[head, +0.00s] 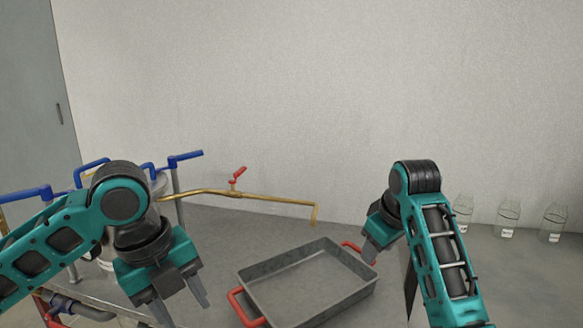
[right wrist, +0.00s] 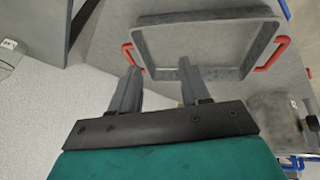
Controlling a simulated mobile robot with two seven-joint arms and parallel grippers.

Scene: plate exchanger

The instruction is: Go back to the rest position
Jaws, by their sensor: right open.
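My right gripper (head: 371,251) hangs above the right edge of the grey metal tray (head: 252,281) in the head view. In the right wrist view its two fingers (right wrist: 157,78) are apart with nothing between them, and the tray (right wrist: 143,46) with its red handles lies beyond the fingertips. My left gripper (head: 181,303) points downward left of the tray, with its fingers apart and nothing seen between them. Both arms are bent, with their upper joints raised in front of me.
Blue-handled valves (head: 186,157) stand behind my left arm. Several labelled glass bottles (head: 508,218) stand at the right by the wall. Floor between tray and wall is clear.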

